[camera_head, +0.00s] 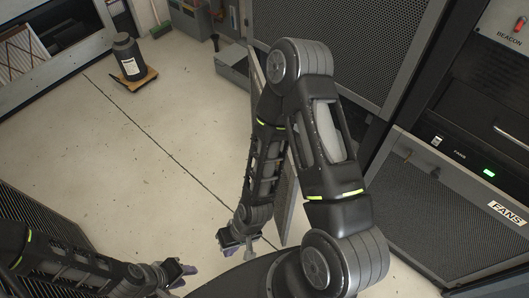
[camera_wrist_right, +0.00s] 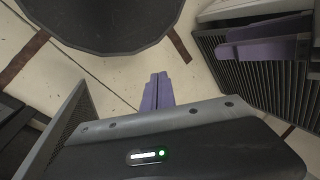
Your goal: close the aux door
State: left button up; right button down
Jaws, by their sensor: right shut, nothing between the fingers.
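A grey door panel (camera_head: 287,205), seen nearly edge-on behind my right arm in the head view, stands swung out over the floor; I take it for the aux door, though no label shows. My right arm hides much of it. My right gripper (camera_head: 230,250) is low, just left of the panel's lower end; I cannot tell if they touch. In the right wrist view its purple fingers (camera_wrist_right: 157,92) are together and empty. My left gripper (camera_head: 182,272) is at the bottom, left of the right one, apart from the panel; its jaw opening is unclear.
A mesh-fronted rack (camera_head: 340,35) stands behind my right arm. A panel labelled FANS (camera_head: 450,205) is at the right, below a BEACON switch (camera_head: 517,27). A dark canister (camera_head: 128,58) stands on a small wooden dolly. Floor (camera_head: 150,150) at the left is mostly clear.

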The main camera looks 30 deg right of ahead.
jog(key=w+d+r+n+p, duration=0.2)
jog(key=w+d+r+n, duration=0.7)
jog(key=w, duration=0.3)
jog(key=w+d+r+n+p, duration=0.1)
jog(key=w+d+r+n, duration=0.1)
jog(key=d+r+n, duration=0.5)
jog(key=d+r, duration=0.5)
jog(key=r, duration=0.3)
jog(key=shift+w+d+r+t+h, duration=0.15)
jog(key=shift+w+d+t+h, duration=0.05)
jog(key=shift+t+h, duration=0.1)
jog(key=shift+a, duration=0.1)
notch_tip(320, 180, down, 10)
jog(key=p, duration=0.2)
jog(key=shift+d+r, duration=0.25)
jog(key=shift+d, duration=0.15)
jog(key=shift+s, duration=0.1)
